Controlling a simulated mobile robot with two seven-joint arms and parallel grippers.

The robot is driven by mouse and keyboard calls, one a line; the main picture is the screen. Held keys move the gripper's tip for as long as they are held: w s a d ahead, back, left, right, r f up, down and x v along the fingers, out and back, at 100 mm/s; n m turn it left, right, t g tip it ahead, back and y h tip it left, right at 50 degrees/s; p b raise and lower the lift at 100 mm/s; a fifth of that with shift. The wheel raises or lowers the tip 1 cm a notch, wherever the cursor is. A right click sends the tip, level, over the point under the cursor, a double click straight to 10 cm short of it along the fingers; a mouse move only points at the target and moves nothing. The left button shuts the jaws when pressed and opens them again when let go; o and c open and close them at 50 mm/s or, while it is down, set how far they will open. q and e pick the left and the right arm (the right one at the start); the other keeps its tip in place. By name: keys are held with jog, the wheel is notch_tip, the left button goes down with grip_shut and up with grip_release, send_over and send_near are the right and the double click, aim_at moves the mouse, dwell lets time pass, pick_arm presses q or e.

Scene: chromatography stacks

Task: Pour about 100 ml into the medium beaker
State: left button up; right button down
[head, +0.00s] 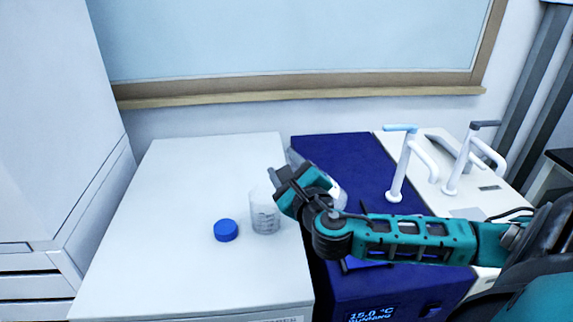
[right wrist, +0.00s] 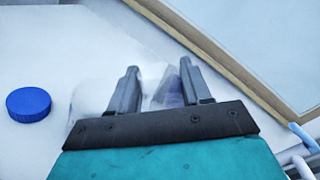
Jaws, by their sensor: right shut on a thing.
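The medium beaker (head: 264,218), clear with graduation marks, stands upright on the white cabinet top, near its right edge. My right gripper (head: 291,188) is just right of and above the beaker's rim. It is shut on a clear container, apparently a bottle (head: 335,192), which is held tilted and partly hidden behind the gripper. In the right wrist view, the clear bottle (right wrist: 155,88) shows faintly between the two fingers. Its mouth and liquid level cannot be made out. A blue screw cap (head: 226,230) lies left of the beaker. My left gripper is out of view.
The white cabinet top (head: 180,200) is clear on the left. A dark blue instrument (head: 360,165) with a lit display stands beside it. Farther right, a white unit carries upright handles (head: 404,165). A wood-framed window (head: 300,90) is behind.

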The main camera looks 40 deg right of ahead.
jog(key=shift+r, duration=0.1)
jog(key=shift+f+n, duration=0.4)
jog(key=shift+n, duration=0.1)
jog(key=shift+a+f, duration=0.1)
dwell(0.4)
jog(key=shift+w+f+n, duration=0.1)
jog(key=shift+f+n, duration=0.3)
jog(key=shift+n, duration=0.2)
jog(key=shift+a, duration=0.1)
jog(key=shift+n+g, duration=0.3)
jog(key=shift+n, duration=0.2)
